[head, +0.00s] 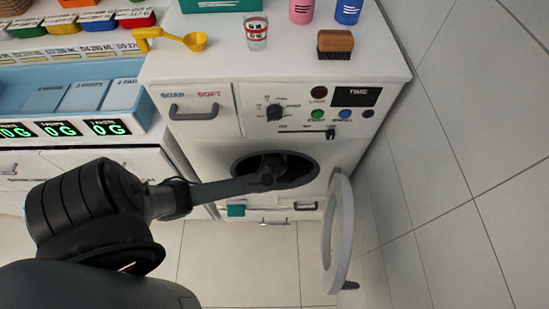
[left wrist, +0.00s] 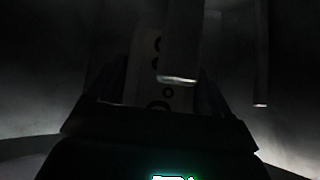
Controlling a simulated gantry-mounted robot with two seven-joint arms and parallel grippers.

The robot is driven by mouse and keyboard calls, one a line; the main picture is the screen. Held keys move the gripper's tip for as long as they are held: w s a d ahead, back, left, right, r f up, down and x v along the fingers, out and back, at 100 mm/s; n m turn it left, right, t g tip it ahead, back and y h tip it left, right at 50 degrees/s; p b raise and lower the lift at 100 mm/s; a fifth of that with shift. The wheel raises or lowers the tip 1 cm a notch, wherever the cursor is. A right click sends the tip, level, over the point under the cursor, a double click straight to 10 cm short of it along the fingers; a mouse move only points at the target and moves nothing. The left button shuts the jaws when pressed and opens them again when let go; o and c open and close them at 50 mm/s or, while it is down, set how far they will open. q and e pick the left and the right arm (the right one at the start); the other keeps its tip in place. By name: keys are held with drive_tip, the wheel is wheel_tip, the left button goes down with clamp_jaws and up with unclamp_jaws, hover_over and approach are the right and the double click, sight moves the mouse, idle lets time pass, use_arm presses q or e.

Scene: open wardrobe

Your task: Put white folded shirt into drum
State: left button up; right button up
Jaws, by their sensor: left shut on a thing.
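The washing machine's round drum opening (head: 240,168) is dark, and its round door (head: 338,235) stands open to the right. My left arm comes in from the left and my left gripper (head: 272,168) is inside the opening; its fingertips are hard to make out there. The left wrist view is very dark, as inside the drum. It shows a dim pale strip with dark round marks (left wrist: 148,62) at the gripper, which may be the white folded shirt; its outline is unclear. The gripper is shut on it. My right gripper is not in view.
The machine top holds a yellow scoop (head: 190,41), a glass (head: 256,32), a brush (head: 335,44) and pink (head: 301,10) and blue (head: 347,10) bottles. A blue tray (head: 140,105) with 0 G displays stands left. A tiled wall (head: 470,130) is right.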

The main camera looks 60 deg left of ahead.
use_arm(q)
drive_tip(key=shift+f+b, duration=1.05)
drive_tip(key=shift+f, duration=0.4)
drive_tip(key=shift+w+f, duration=0.1)
drive_tip(key=shift+f, duration=0.2)
drive_tip(key=shift+f, duration=0.1)
drive_tip(key=o, duration=1.1)
